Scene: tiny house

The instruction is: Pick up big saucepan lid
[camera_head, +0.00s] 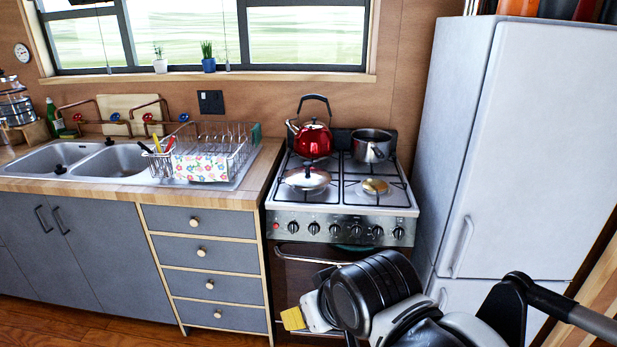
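The big saucepan lid (308,182) is a shiny, round metal lid with a dark knob on top. It lies on the front left of the stove top (357,199), in front of the red kettle (313,141). I cannot tell whether anything is under it. My gripper (296,317) is low in front of the oven door, below the lid and nearer to me, well apart from it. One yellow fingertip pad shows; my own wrist hides most of the fingers, so its opening is unclear. I see nothing held in it.
A steel saucepan (372,145) stands at the back right of the stove, with a round brass-coloured disc (375,187) in front of it. The tall fridge (521,150) bounds the right side. A dish rack (205,153) stands left on the counter. Air above the stove front is clear.

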